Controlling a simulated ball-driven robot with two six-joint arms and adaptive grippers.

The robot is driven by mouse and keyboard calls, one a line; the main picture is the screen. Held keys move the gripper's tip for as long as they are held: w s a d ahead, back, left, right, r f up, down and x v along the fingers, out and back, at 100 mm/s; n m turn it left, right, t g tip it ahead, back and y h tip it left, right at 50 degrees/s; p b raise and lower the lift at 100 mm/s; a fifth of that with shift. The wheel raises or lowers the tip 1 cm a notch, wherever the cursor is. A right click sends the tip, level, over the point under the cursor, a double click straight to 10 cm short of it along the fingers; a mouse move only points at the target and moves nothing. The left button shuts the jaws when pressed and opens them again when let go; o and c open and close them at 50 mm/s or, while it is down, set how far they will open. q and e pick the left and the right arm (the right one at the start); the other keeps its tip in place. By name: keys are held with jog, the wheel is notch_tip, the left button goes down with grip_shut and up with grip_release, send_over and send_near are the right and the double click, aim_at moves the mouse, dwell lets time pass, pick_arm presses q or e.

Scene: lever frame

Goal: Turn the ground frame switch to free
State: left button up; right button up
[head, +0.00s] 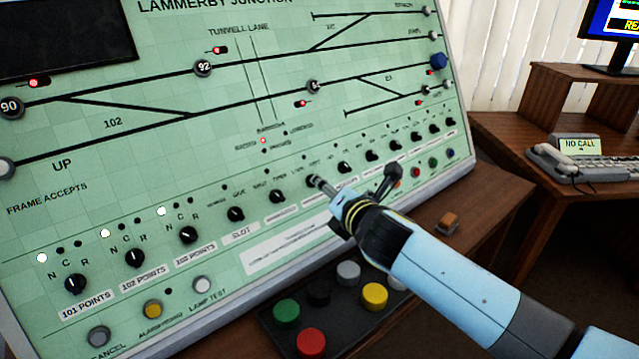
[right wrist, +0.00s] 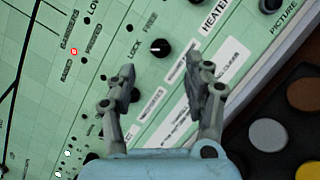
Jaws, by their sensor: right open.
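The ground frame switch (right wrist: 160,47) appears to be the black rotary knob with LOCK and FREE lettering in the right wrist view. Its white pointer mark is on its left part, towards the LOCK side. The label strip beside it is partly covered by a finger. My right gripper (right wrist: 163,80) is open and empty, with the knob just beyond and between its fingertips, apart from both. In the head view, my right gripper (head: 353,180) is close to the knob row on the panel and hides part of it. My left gripper is not in view.
The green panel (head: 130,180) has a row of similar knobs (head: 235,213) on both sides. A push-button box (head: 300,325) sits below my right arm. A small orange-topped block (head: 447,223) lies on the desk. A telephone (head: 560,160) stands at right.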

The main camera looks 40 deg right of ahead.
jog(key=b+x, duration=0.1)
jog(key=x, duration=0.5)
jog(key=shift+w+f, duration=0.1)
grip_shut()
